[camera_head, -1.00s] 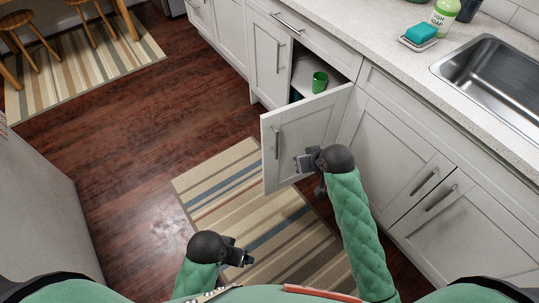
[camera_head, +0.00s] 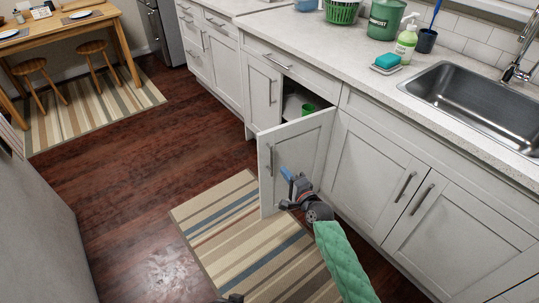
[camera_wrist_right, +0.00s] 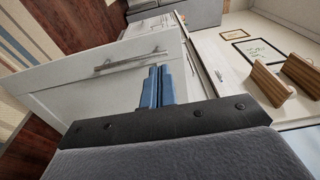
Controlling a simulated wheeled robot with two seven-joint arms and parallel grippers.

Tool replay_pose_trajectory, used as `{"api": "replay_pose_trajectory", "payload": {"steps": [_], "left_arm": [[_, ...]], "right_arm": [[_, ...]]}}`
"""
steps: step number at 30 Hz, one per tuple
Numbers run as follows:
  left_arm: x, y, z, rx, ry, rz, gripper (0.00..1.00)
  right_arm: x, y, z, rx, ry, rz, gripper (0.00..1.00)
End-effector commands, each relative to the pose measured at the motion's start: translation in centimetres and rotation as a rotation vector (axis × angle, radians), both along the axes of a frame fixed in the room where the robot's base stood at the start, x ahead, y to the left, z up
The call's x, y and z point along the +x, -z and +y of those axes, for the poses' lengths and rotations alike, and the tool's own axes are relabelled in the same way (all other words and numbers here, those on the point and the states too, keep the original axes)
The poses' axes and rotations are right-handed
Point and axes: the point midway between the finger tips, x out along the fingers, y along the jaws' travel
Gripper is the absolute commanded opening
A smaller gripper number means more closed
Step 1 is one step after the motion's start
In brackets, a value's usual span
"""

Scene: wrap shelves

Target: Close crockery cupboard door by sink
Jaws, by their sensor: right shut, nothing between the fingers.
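The white crockery cupboard door (camera_head: 306,145) stands partly open, hinged on its right side, with its outer face and bar handle (camera_head: 270,158) towards me. A green cup (camera_head: 308,109) shows on the shelf inside, behind the door's top edge. My right gripper (camera_head: 290,182) is shut and empty in front of the lower part of the outer face; I cannot tell whether it touches. In the right wrist view its blue fingers (camera_wrist_right: 157,86) are together, overlapping the door panel (camera_wrist_right: 85,92) near the handle (camera_wrist_right: 130,63). Only a dark bit of my left gripper (camera_head: 234,298) shows at the bottom edge.
The sink (camera_head: 480,105) is set in the counter at the right, with a soap dish (camera_head: 386,69) and soap bottle (camera_head: 405,45) beside it. Closed cupboards (camera_head: 440,220) lie right of the open one. A striped rug (camera_head: 235,225) covers the floor in front.

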Motion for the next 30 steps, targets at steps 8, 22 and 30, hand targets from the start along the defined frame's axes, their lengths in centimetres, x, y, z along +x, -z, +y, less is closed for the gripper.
{"api": "replay_pose_trajectory", "payload": {"steps": [8,22,30], "left_arm": [[-0.2,-1.4,0.1,0.003,0.004,0.010,0.83],[-0.6,-4.5,0.4,0.009,0.015,0.035,0.83],[-1.1,-6.1,0.6,0.013,0.021,0.051,0.83]], "right_arm": [[2.6,-0.2,1.3,0.002,-0.001,0.001,0.00],[9.4,-0.2,4.9,0.000,-0.002,0.002,0.00],[11.8,-0.1,6.2,0.000,-0.001,0.002,0.00]]}}
